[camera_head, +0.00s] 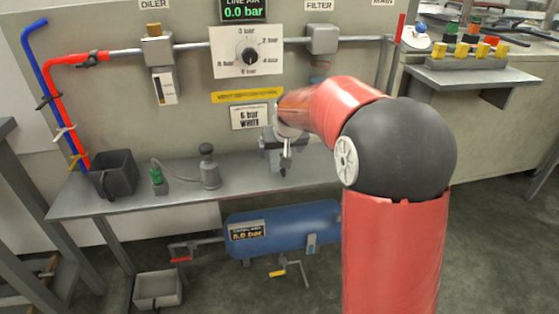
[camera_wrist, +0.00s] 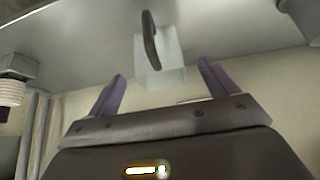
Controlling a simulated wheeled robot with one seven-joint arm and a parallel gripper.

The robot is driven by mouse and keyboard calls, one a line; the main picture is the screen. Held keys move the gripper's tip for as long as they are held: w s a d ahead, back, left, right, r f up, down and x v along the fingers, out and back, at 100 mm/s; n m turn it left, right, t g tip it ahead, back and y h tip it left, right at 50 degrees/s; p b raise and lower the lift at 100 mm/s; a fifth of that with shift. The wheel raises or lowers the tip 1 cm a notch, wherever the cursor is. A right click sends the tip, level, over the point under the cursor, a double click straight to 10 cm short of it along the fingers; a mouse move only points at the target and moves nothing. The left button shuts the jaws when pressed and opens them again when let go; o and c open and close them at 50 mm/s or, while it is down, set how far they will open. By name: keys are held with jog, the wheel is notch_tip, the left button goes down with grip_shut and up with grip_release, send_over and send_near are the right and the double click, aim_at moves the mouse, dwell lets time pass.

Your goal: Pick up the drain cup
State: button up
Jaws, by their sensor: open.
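A dark grey, open-topped container with a handle (camera_head: 112,174) stands upright at the left end of the grey bench. It looks cup-like, but I cannot tell for sure that it is the drain cup. My gripper (camera_head: 284,166) is over the bench, well to the right of that container. In the wrist view my gripper (camera_wrist: 160,88) shows two purple fingers spread apart with nothing held between them. A pale, translucent block-like thing (camera_wrist: 160,72) with a dark strip shows beyond the fingertips. I cannot tell if it is the drain cup.
A pipe with the oiler (camera_head: 160,52) and filter (camera_head: 322,40) runs above. A blue tank (camera_head: 285,228) and a pale bin (camera_head: 158,289) are below.

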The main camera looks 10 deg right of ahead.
aim_at(280, 155)
jog(key=x, duration=0.5)
jog(key=shift+w, duration=0.15)
jog(key=shift+c, duration=0.3)
jog(key=c, duration=1)
jog(key=shift+r, duration=0.1)
